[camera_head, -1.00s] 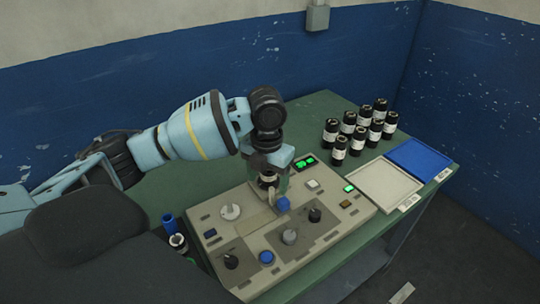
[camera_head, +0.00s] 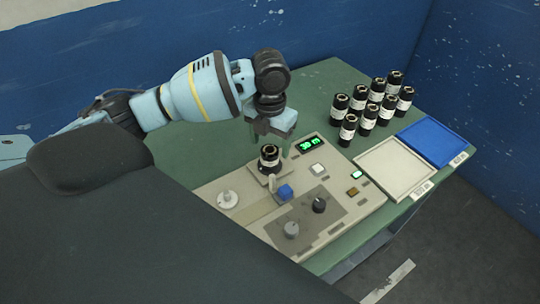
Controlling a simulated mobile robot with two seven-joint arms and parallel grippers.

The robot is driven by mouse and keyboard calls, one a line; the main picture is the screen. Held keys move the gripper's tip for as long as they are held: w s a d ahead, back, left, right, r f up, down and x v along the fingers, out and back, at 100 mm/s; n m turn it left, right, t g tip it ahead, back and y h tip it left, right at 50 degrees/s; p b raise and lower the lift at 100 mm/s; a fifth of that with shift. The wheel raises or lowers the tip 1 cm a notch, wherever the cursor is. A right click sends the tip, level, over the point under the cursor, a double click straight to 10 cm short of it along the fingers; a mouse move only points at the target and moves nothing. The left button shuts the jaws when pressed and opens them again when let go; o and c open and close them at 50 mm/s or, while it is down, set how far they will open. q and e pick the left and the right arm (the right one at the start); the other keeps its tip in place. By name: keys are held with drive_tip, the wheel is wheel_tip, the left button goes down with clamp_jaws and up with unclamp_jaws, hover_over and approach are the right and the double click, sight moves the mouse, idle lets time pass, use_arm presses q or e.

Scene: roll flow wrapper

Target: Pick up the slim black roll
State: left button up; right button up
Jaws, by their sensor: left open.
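Several similar black rolls (camera_head: 366,119) stand upright in a group at the back right of the table. I cannot tell for sure which of these is the slim one. My right gripper is not in view.
A white tray (camera_head: 394,172) and a blue tray (camera_head: 433,143) lie on the right of the green table (camera_head: 210,155). The machine's lower left part is hidden.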

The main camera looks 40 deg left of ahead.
sight(270, 151)
use_arm(q)
drive_tip(key=shift+w+a+f, duration=0.15)
drive_tip(key=shift+w+f, duration=0.05)
drive_tip(key=shift+f, duration=1.2)
drive_tip(key=shift+w+a+f, duration=0.15)
drive_tip(key=shift+f, duration=1.2)
drive_tip(key=c, duration=1.1)
drive_tip(key=shift+r, duration=0.15)
wheel_tip(270, 151, up, 10)
drive_tip(key=shift+f, duration=0.1)
